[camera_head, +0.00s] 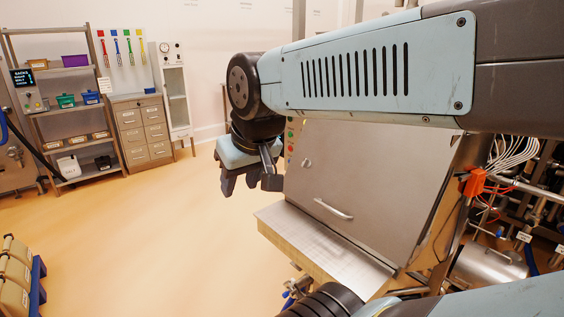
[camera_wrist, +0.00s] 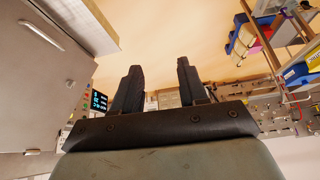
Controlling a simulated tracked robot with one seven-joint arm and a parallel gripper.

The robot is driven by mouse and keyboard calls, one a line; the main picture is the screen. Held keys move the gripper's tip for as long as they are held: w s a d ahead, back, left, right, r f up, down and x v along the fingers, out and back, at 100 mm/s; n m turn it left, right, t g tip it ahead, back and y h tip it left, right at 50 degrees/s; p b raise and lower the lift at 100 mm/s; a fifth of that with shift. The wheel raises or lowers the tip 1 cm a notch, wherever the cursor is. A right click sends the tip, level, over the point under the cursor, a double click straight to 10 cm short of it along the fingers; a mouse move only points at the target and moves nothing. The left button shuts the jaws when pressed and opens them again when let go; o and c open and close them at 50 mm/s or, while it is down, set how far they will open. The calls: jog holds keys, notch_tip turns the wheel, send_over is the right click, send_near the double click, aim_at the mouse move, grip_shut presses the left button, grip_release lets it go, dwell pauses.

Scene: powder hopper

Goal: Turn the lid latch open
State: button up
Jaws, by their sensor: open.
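The hopper lid (camera_head: 365,175) is a flat grey sloping panel, and it looks closed. A pale bar handle (camera_head: 333,209) sits low on it. A small latch-like fitting (camera_head: 307,162) is on its upper left part; its exact turn is too small to tell. In the wrist view the lid (camera_wrist: 62,60) fills the left side, with the handle (camera_wrist: 42,32) and the small fitting (camera_wrist: 69,84) visible. My gripper (camera_head: 241,186) hangs left of the lid, apart from it, fingers down. In the wrist view my gripper (camera_wrist: 158,67) is open and empty, with both fingers apart.
A metal ledge (camera_head: 325,250) juts out below the lid. An orange box (camera_head: 474,183), cables and pipes crowd the right. Shelves (camera_head: 75,110) and a drawer cabinet (camera_head: 143,130) stand far back left. The floor (camera_head: 170,230) left of the hopper is clear.

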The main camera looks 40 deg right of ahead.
jog(key=w+d+f+n+g+h, duration=0.3)
jog(key=w+d+f+g+h, duration=0.2)
jog(key=w+d, duration=0.55)
jog(key=n+h, duration=1.3)
jog(key=n, duration=0.3)
send_near(302, 165)
jog(key=shift+t, duration=0.3)
jog(key=d, duration=0.3)
jog(key=d+r, duration=0.1)
jog(key=d, duration=0.6)
jog(key=shift+w+r, duration=0.2)
jog(key=shift+r, duration=0.05)
jog(key=shift+c, duration=0.3)
